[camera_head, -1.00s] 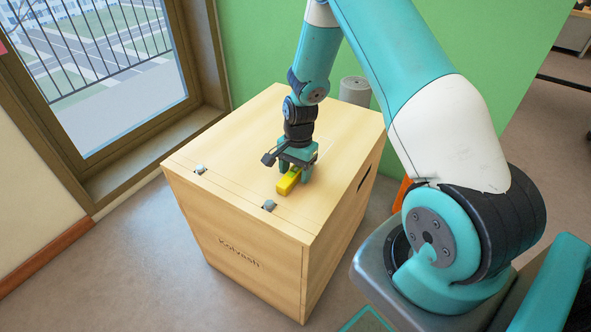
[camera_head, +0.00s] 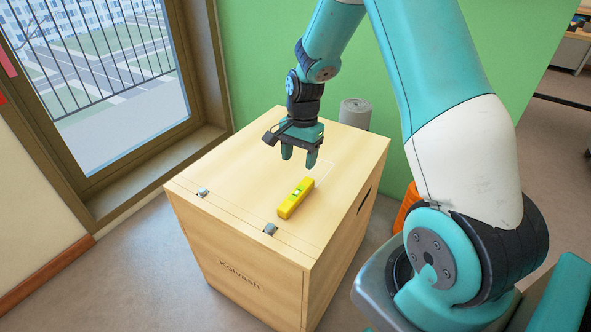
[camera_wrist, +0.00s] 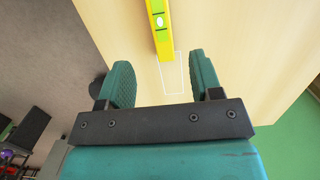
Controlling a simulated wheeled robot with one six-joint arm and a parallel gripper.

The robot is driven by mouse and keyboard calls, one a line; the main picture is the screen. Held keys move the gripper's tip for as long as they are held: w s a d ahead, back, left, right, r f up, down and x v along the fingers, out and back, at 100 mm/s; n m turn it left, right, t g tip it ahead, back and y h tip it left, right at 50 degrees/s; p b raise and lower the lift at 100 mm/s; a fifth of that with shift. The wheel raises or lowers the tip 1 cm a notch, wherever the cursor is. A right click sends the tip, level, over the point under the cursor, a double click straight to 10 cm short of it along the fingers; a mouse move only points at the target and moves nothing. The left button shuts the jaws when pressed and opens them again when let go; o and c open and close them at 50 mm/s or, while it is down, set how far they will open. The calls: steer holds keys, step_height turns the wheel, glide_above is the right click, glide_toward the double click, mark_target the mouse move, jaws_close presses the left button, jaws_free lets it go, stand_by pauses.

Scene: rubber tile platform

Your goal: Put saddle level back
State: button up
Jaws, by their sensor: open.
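In the wrist view the level (camera_wrist: 160,28) runs down from the top edge and ends over a thin white outlined rectangle (camera_wrist: 172,76). My gripper (camera_head: 299,162) is open and empty, above the box top and behind the level, apart from it. In the wrist view its two teal fingers (camera_wrist: 162,85) stand wide apart, with the outline between them.
A window is at left and a green wall behind. Most of the box top is clear.

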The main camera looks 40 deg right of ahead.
steer(key=s+a+r+n+y, duration=0.1)
steer(key=s+a+r+n, duration=0.2)
steer(key=a+r+n, duration=0.3)
steer(key=s+a+r+n, duration=0.4)
steer(key=a+r, duration=0.2)
steer(key=a, duration=0.2)
steer(key=s+a+r+n+y, duration=0.1)
steer(key=s+a+r+n, duration=0.2)
steer(key=s+a+n, duration=0.2)
steer(key=s+a+r+n, duration=0.4)
steer(key=s+n, duration=0.2)
steer(key=s, duration=0.4)
steer(key=shift+s+a+y, duration=0.35)
steer(key=shift+y, duration=0.05)
